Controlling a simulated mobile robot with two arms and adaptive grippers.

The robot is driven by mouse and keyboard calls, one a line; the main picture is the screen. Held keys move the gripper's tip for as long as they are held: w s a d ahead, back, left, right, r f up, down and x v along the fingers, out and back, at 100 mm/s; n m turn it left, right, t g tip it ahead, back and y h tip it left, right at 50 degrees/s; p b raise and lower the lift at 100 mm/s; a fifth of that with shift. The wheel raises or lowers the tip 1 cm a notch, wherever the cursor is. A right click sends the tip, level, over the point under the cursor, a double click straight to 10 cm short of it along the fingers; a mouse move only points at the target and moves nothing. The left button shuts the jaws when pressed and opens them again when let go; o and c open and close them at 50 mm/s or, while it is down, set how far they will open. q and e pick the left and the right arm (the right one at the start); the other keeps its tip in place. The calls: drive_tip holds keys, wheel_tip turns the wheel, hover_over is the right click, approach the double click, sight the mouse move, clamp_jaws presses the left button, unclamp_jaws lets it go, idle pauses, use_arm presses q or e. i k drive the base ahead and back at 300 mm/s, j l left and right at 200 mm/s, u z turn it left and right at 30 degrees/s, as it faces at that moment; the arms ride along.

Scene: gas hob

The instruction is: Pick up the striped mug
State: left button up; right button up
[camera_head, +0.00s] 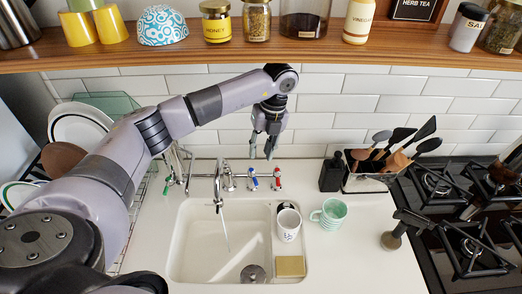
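A mint-green mug (331,213) with paler bands, the one that looks striped, stands upright on the white counter just right of the sink. Its handle points left. A white mug (288,224) with dark marks stands beside it to the left, at the sink's right part. My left gripper (262,148) hangs pointing down near the tiled wall, behind the taps in the picture and up and left of the mint mug. Its two fingers are apart with nothing between them. It does not touch either mug. My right gripper is not in view.
The sink (185,245) has a tall faucet (218,190) and coloured tap handles. A yellow sponge (290,266) lies by the white mug. A utensil holder (370,181) stands behind right, the gas hob (465,240) is at right, and a loaded wooden shelf (330,58) runs overhead.

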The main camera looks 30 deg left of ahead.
sight(334, 211)
drive_tip(key=k+l, duration=1.1)
drive_tip(key=k, duration=0.2)
